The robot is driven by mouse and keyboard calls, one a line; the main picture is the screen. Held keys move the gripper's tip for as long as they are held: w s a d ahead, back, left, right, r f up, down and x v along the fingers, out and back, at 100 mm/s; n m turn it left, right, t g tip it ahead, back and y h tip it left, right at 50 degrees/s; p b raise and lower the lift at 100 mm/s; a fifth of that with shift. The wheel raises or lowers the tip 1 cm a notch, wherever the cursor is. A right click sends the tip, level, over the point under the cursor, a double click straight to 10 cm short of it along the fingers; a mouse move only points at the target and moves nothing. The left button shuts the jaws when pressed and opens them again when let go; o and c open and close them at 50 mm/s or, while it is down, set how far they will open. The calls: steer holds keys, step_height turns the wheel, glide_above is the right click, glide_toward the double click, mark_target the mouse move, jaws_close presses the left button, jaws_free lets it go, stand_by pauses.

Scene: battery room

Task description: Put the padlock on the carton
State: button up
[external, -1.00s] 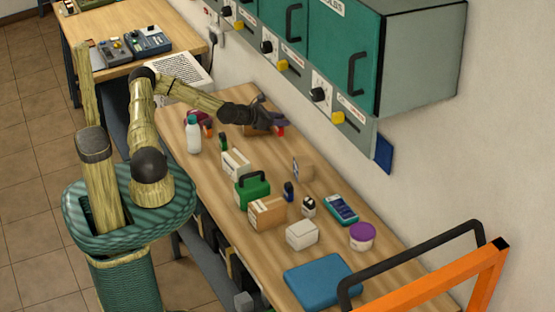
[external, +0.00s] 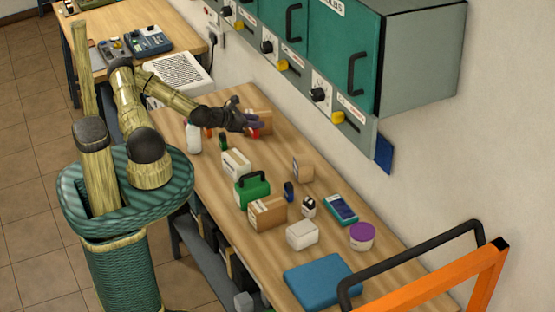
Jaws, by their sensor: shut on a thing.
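My gripper (external: 250,126) is at the far part of the bench, its dark fingers pointing right and down. It is shut on a small red thing (external: 254,133), which looks like the padlock; the fingers hide most of it. A brown carton (external: 263,116) stands right behind the fingers, partly covered by them. The red thing overlaps the carton's near side in the picture; I cannot tell whether they touch. Another brown carton (external: 268,214) stands mid-bench, and a smaller brown box (external: 302,170) is near the wall.
A white bottle (external: 193,138) stands left of my gripper. A white box (external: 236,162), a green case (external: 252,191), another white box (external: 302,235), a purple-lidded tub (external: 362,236) and a blue mat (external: 322,281) lie along the bench (external: 285,150). Wall cabinets hang above the back edge.

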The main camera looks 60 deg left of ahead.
steer(key=s+d+r+p, duration=0.2)
steer(key=s+r+p, duration=0.2)
steer(key=s, duration=0.4)
steer(key=shift+s+r+p, duration=0.15)
steer(key=shift+r+p, duration=0.25)
steer(key=shift+r, duration=0.25)
steer(key=shift+f+b, duration=0.55)
steer(key=shift+f, duration=2.35)
steer(key=p, duration=0.1)
glide_above(236, 158)
steer(key=shift+a+f, duration=0.1)
steer(key=shift+f, duration=2)
